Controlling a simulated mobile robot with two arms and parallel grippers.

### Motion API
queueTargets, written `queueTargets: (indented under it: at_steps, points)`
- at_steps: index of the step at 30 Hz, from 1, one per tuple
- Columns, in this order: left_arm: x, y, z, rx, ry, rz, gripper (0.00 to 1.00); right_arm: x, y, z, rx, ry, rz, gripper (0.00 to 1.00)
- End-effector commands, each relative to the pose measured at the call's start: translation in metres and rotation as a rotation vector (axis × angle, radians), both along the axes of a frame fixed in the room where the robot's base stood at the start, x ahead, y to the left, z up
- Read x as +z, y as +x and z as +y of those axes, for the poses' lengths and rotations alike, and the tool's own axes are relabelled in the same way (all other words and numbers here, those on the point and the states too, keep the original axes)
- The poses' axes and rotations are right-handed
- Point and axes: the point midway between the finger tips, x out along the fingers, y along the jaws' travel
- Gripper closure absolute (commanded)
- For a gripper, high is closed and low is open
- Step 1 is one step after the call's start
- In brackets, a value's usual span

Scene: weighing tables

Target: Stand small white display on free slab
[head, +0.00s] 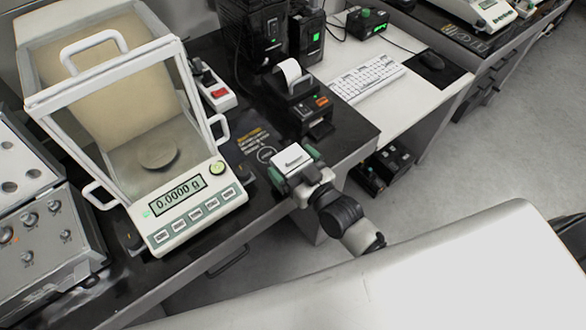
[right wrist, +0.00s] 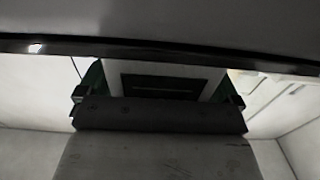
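A small white display (head: 291,158) is between the green-padded fingers of my right gripper (head: 294,168), at the front edge of the dark bench top. The gripper looks shut on it. In the right wrist view, the white body with a dark panel (right wrist: 190,69) sits between the green fingertips of the gripper (right wrist: 160,84). I cannot tell whether the display touches the bench. Which slab is the free one is unclear. My left gripper is not in view.
A small printer (head: 304,109) with a paper roll stands behind the gripper. A red-switched box (head: 217,91) is near the balance. A white keyboard (head: 367,78) lies on the lower white desk. A metal instrument (head: 45,235) is at far left. Floor (head: 480,150) is clear at right.

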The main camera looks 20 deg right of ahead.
Motion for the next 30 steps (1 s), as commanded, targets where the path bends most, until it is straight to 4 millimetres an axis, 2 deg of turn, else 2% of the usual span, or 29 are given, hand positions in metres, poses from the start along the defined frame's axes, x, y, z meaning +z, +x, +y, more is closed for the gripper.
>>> queueTargets:
  at_steps: [1,9,19,30]
  points:
    - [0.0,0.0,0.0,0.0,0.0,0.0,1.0,0.0,0.0,0.0,0.0,0.0,0.0,0.14]
    - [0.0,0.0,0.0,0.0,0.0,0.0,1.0,0.001,0.0,0.0,0.0,0.0,-0.002,0.53]
    - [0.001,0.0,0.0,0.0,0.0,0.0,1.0,0.006,0.0,0.0,0.0,0.001,-0.003,0.53]
    - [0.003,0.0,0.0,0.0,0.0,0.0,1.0,0.04,0.0,0.0,-0.002,0.002,-0.003,0.53]
